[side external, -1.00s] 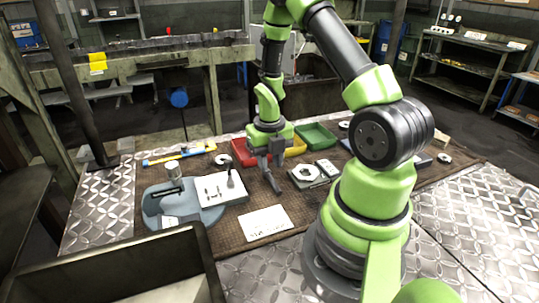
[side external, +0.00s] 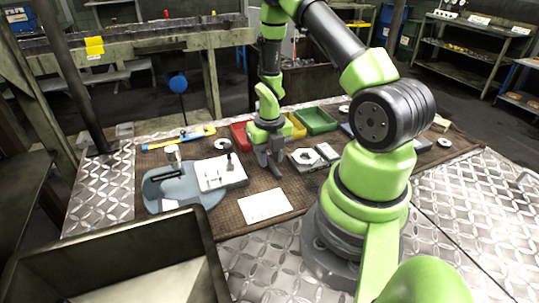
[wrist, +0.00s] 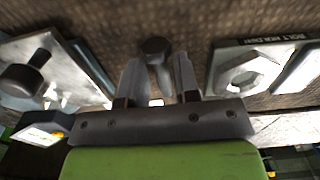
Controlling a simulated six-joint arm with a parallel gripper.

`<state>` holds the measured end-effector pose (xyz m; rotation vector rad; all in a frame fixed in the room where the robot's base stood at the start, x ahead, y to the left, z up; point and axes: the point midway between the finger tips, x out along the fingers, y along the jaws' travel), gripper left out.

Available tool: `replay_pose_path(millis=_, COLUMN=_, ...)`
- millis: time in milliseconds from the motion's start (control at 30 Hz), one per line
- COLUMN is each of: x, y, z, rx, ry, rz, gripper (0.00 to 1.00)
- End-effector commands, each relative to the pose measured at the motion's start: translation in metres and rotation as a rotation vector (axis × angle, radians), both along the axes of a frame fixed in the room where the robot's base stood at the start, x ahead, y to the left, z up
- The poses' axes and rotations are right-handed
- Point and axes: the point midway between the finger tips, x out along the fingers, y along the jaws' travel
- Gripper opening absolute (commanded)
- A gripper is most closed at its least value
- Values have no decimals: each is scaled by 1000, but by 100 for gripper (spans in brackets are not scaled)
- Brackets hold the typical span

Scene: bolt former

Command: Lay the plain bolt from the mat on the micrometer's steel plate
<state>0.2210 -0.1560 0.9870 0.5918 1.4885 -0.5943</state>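The plain bolt is dark grey with a round head (wrist: 155,47); in the wrist view it lies between my two fingers, with its shank towards my palm. My gripper (wrist: 158,75) appears open, with a visible gap on each side of the shank. In the side view my gripper (side external: 272,172) is low over the mat (side external: 240,188), and the bolt is hidden or merges with its fingers. The micrometer (side external: 185,192) is a blue-grey body at left, with the pale steel plate (side external: 210,185) beside it. A dark upright piece (side external: 229,160) stands on this plate.
A plate with a hex nut shape (side external: 303,157) is close right of my gripper; it also shows in the wrist view (wrist: 250,72). A white card (side external: 265,207) lies in front. Red (side external: 239,135), yellow and green (side external: 316,121) trays stand behind. An open bin (side external: 120,270) is front left.

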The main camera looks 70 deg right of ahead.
Motion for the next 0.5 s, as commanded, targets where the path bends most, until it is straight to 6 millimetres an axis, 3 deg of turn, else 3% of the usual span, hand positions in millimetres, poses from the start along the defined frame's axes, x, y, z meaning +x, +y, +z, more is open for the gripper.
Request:
replay_pose_path(millis=33, x=0, y=0, z=0, rx=0, ry=0, rz=0, gripper=18)
replay_pose_path(millis=100, x=0, y=0, z=0, rx=0, ry=0, rz=0, gripper=2)
replay_pose_path(millis=133, x=0, y=0, z=0, rx=0, ry=0, rz=0, gripper=0)
replay_pose_path(millis=500, x=0, y=0, z=1, rx=-1, ry=-1, rz=0, gripper=0)
